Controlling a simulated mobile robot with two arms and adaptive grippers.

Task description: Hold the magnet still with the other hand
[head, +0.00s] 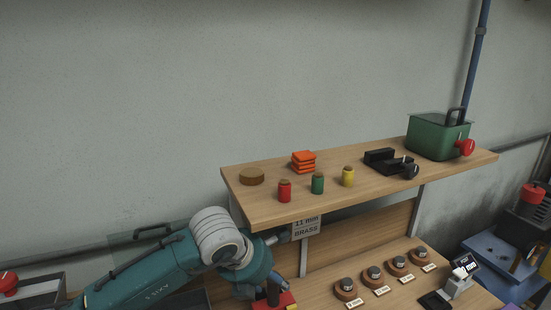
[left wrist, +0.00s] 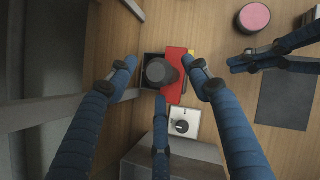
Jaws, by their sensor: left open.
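A red block with a dark round knob (left wrist: 174,75), apparently the magnet, sits on the wooden bench in the left wrist view. The red block also shows at the lower edge of the head view (head: 287,300), partly hidden by my left arm. My left gripper (left wrist: 165,88) is open above it, with a finger on each side and a third finger below; no contact is visible. Fingers of what looks like my right gripper (left wrist: 245,62) reach in from the right, to the right of the block. Whether they are open or shut cannot be told.
A white plate with a dark dial (left wrist: 184,123) lies beside the block. A wooden shelf (head: 340,195) overhangs the bench and holds jars, orange blocks and a green bin (head: 430,138). Several round wooden stands (head: 345,290) line the bench to the right.

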